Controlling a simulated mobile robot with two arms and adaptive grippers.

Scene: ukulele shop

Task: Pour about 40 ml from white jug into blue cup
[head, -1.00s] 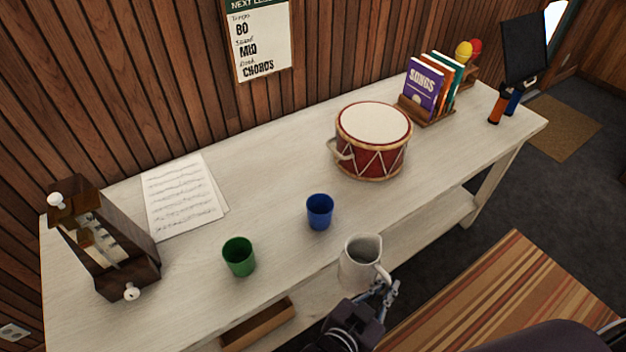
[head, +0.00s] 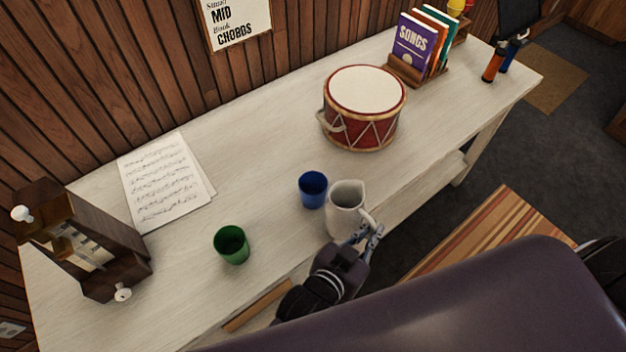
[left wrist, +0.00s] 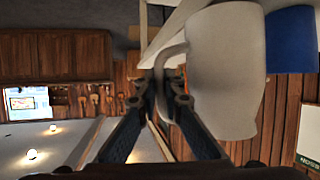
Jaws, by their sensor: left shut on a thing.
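The white jug (head: 344,208) is upright at the front edge of the table, just right of the blue cup (head: 313,189). My left gripper (head: 367,234) is shut on the jug's handle. In the left wrist view the fingers (left wrist: 160,88) close on the handle, with the jug (left wrist: 228,70) beside them and the blue cup (left wrist: 291,40) close behind it. I cannot tell whether the jug touches the cup or the table. The blue cup stands upright on the table. The jug's contents are not visible. My right gripper is not in view.
A green cup (head: 231,245) stands left of the blue cup. A red drum (head: 362,112) is behind. Sheet music (head: 163,183) and a wooden metronome-like object (head: 82,240) are at the left. Books (head: 418,45) stand at the back right. The white table (head: 265,140) is bare between them.

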